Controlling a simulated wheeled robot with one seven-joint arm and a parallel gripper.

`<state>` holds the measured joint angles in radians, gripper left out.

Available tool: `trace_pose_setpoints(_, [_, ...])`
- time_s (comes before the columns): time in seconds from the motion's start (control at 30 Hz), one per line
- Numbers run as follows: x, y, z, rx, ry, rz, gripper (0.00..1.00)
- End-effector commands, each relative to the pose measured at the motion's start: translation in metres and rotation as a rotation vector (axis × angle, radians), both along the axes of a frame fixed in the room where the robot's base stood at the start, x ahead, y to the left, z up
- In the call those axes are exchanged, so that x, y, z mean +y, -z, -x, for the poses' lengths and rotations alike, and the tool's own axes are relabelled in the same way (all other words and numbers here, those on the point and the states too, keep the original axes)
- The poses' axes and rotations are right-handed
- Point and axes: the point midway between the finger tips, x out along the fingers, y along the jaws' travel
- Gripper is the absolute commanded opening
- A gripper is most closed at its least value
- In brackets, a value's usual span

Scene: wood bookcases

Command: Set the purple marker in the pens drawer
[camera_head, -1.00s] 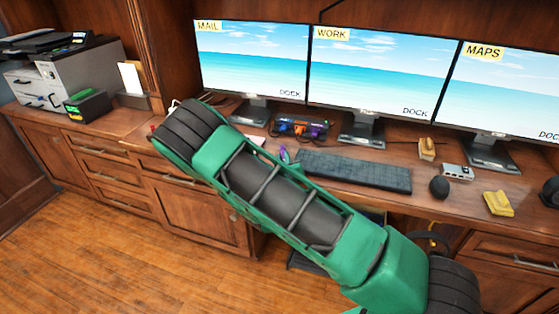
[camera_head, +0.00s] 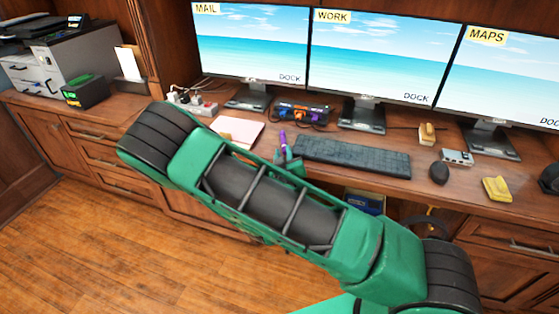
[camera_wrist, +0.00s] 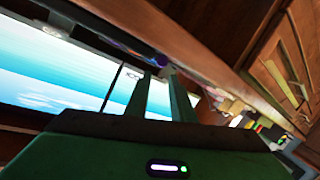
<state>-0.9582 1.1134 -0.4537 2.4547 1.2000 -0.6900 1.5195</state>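Closed drawers (camera_head: 103,155) show at the left, and another closed drawer (camera_head: 515,243) at the right. No drawer label is readable, so I cannot tell the pens drawer.
Three monitors (camera_head: 370,50) stand along the back of the desk. The keyboard (camera_head: 352,157), a black mouse (camera_head: 439,173), a yellow object (camera_head: 497,189), a pink notepad (camera_head: 238,131) and a power strip (camera_head: 192,103) lie on it. A printer (camera_head: 65,65) stands at far left. The wooden floor at lower left is clear.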

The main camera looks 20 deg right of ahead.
Motion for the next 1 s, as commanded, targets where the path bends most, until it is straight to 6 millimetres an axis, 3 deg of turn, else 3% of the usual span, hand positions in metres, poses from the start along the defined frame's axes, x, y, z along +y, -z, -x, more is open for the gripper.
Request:
trace_pose_setpoints(0.23, [0.010, -0.006, 0.030, 0.000, -0.002, 0.003, 0.22])
trace_pose_setpoints(0.57, [0.008, -0.009, 0.036, -0.003, 0.012, -0.001, 0.22])
trace_pose_setpoints(0.67, [-0.011, -0.016, 0.037, -0.003, 0.072, -0.010, 0.22])
trace_pose_setpoints(0.73, [-0.036, -0.025, 0.040, 0.000, 0.154, -0.021, 0.22])
trace_pose_setpoints(0.87, [-0.098, -0.041, 0.056, 0.035, 0.357, -0.052, 0.22])
trace_pose_setpoints(1.0, [-0.158, -0.050, 0.087, 0.114, 0.572, -0.097, 0.22])
